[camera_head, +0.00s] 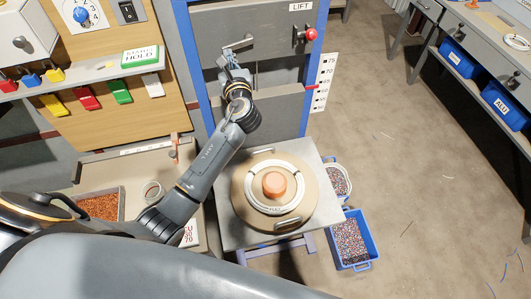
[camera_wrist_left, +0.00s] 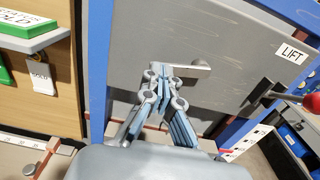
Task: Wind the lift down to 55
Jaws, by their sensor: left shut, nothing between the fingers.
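The lift (camera_head: 270,70) is a grey panel in a blue frame, labelled LIFT. Contact cannot be told.
A red-knobbed lever (camera_head: 306,35) sits right of the crank. A table (camera_head: 228,236) holds a round wooden disc with a white ring and orange hub. A blue bin (camera_head: 368,252) of granules stands on the floor. A tool board is at left; open floor lies right.

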